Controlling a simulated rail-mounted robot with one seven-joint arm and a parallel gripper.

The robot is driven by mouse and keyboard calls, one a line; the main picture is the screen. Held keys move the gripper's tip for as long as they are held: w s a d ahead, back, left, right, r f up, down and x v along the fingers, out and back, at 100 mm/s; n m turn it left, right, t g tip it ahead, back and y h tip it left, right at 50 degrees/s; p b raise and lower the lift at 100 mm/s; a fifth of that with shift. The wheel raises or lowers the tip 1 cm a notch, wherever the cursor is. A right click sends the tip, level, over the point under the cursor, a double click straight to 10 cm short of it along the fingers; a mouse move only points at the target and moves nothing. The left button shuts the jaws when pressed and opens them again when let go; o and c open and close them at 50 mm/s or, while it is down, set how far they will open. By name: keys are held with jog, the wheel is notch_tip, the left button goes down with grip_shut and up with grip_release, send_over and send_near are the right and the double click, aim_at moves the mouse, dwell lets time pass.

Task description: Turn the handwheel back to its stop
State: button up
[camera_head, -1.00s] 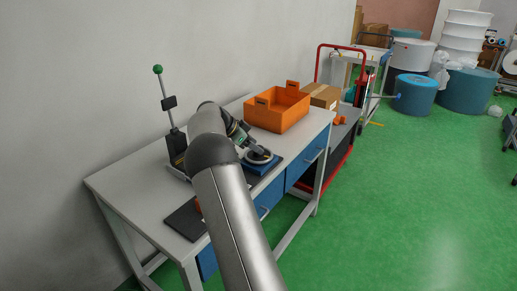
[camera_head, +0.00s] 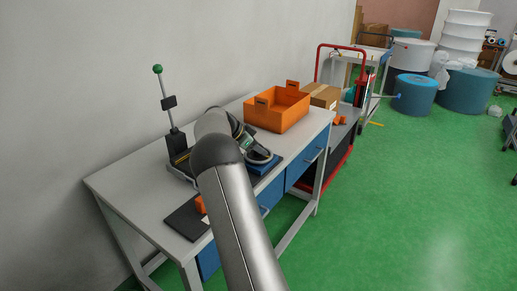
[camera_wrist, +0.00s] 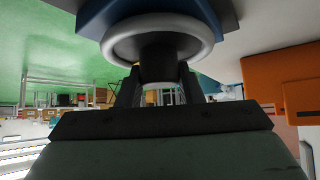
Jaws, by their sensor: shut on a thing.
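The handwheel (camera_head: 262,161) has a light grey rim and sits on a blue base (camera_head: 266,168) on the workbench. My arm hides part of it in the head view. In the wrist view the handwheel's rim (camera_wrist: 112,44) fills the top middle, with the blue base (camera_wrist: 88,12) behind it. A dark round grip or hub stands out from the wheel towards my wrist; I cannot tell which. My gripper (camera_wrist: 158,85) has a finger on each side of this part and is shut on it. The finger contact is partly in shadow.
An orange bin (camera_head: 275,112) stands beyond the wheel, also close by at right in the wrist view (camera_wrist: 280,80). A dark mat (camera_head: 184,222) lies at the bench's near end. A cardboard box (camera_head: 322,96) is farther back.

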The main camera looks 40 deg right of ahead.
jog(key=shift+f+b, duration=0.15)
jog(key=shift+b, duration=0.15)
